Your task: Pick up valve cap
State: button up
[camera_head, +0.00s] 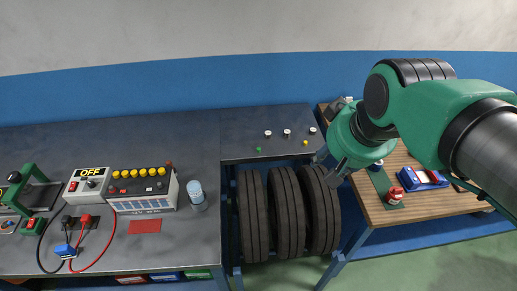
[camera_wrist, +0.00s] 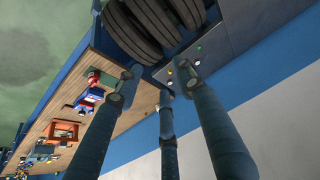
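Small pieces lie on the grey bench top right of centre in the head view: a green one (camera_head: 258,149), a yellow one (camera_head: 305,142) and three round white-topped ones, including one at the left (camera_head: 268,133). I cannot tell which is the valve cap. My gripper (camera_head: 328,168) is in the air to the right of these pieces, near the gap between bench and wooden table. In the wrist view my gripper (camera_wrist: 162,83) shows three dark fingers spread apart with nothing between them.
Several black tyres (camera_head: 287,212) stand under the bench. The wooden table (camera_head: 432,204) at right holds a red item (camera_head: 394,195) and a blue box (camera_head: 424,179).

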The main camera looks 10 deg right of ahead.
jog(key=w+a+r+g+p, duration=0.1)
jog(key=w+a+p, duration=0.1)
jog(key=w, duration=1.3)
jog(key=n+g+p, duration=0.3)
jog(key=g+p, duration=0.1)
jog(key=p, duration=0.2)
send_over(259, 148)
notch_tip(259, 148, down, 32)
jog(key=shift+s+a+f, duration=0.1)
jog(key=shift+a, duration=0.1)
jog(key=shift+f, duration=4.3)
jog(key=shift+f, duration=0.1)
jog(key=shift+d+f+p, duration=0.1)
jog(key=shift+f+p, duration=0.2)
jog(key=shift+f, duration=2.2)
